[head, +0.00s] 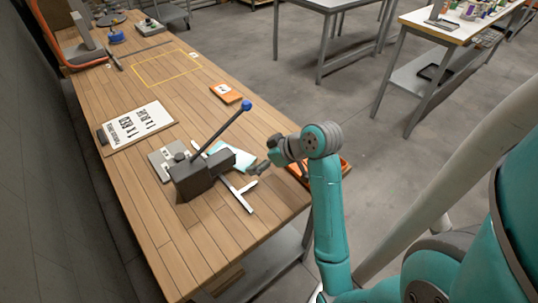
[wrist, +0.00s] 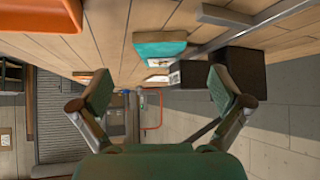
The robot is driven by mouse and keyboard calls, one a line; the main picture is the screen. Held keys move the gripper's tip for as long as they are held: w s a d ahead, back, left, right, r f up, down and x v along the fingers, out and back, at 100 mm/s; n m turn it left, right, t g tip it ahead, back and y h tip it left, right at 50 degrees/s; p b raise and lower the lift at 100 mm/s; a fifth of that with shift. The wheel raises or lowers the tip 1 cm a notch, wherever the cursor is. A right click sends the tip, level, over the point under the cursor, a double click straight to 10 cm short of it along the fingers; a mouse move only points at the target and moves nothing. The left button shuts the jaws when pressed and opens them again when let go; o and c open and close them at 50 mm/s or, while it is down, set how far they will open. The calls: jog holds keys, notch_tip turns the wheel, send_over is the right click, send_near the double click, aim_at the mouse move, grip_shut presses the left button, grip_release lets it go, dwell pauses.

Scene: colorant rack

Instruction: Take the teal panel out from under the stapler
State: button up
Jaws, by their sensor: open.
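The teal panel (head: 240,156) lies on the wooden bench, pale in the head view, partly hidden behind a dark grey block with a long lever and blue knob. I take that block to be the stapler (head: 195,178). In the wrist view the teal panel (wrist: 160,50) shows ahead, with a pale label at its lower edge; a dark block (wrist: 230,70) and a grey bar are on its right. I cannot tell how far the stapler overlaps it. My gripper (head: 260,169) is open and empty, just right of the panel; its fingers (wrist: 160,88) are spread apart.
A silver T-shaped tool (head: 240,192) lies in front of the panel. An orange tray (head: 344,166) is at the bench's right edge, partly behind my arm. A grey labelled box (head: 162,160), a white sign (head: 140,127) and an orange panel (head: 226,93) lie around. The yellow-outlined area (head: 166,68) is clear.

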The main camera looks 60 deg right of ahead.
aim_at(247, 163)
jog(key=shift+x, duration=2.95)
jog(key=shift+c, duration=0.3)
jog(key=c, duration=1.2)
